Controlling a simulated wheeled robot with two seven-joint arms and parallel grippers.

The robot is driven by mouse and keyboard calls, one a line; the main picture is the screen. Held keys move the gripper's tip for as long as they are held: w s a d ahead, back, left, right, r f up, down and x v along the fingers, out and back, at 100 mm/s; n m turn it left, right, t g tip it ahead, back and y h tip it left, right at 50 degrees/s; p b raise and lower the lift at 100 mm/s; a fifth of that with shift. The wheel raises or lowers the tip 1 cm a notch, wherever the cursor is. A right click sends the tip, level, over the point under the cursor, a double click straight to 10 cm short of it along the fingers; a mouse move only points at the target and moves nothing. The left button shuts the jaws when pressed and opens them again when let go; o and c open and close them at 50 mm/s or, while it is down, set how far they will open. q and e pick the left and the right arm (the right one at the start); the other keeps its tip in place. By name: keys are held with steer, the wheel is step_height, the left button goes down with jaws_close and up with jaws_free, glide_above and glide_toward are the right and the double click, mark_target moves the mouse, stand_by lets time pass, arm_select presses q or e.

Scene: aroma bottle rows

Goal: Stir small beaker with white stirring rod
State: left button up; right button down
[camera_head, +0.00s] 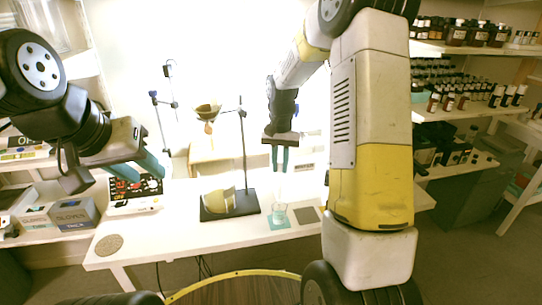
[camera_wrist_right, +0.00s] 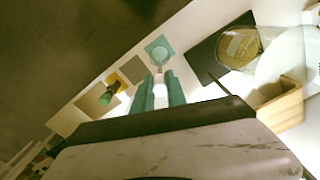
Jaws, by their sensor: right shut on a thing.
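The small beaker (camera_head: 279,211) stands on a teal mat near the front of the white table; it also shows in the right wrist view (camera_wrist_right: 157,50). My right gripper (camera_head: 280,168) is above the beaker, pointing down. In the right wrist view its teal fingers (camera_wrist_right: 161,92) are shut on the white stirring rod (camera_wrist_right: 160,84). The rod points down toward the beaker. I cannot tell clearly whether its lower end is inside the beaker. My left gripper (camera_head: 143,166) is open and empty, raised above the device with the red display.
A cork disc (camera_head: 108,245) lies front left. Bottle shelves (camera_head: 463,115) are on the right.

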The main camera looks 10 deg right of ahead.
steer(key=shift+f, duration=5.25)
steer(key=shift+d, duration=0.1)
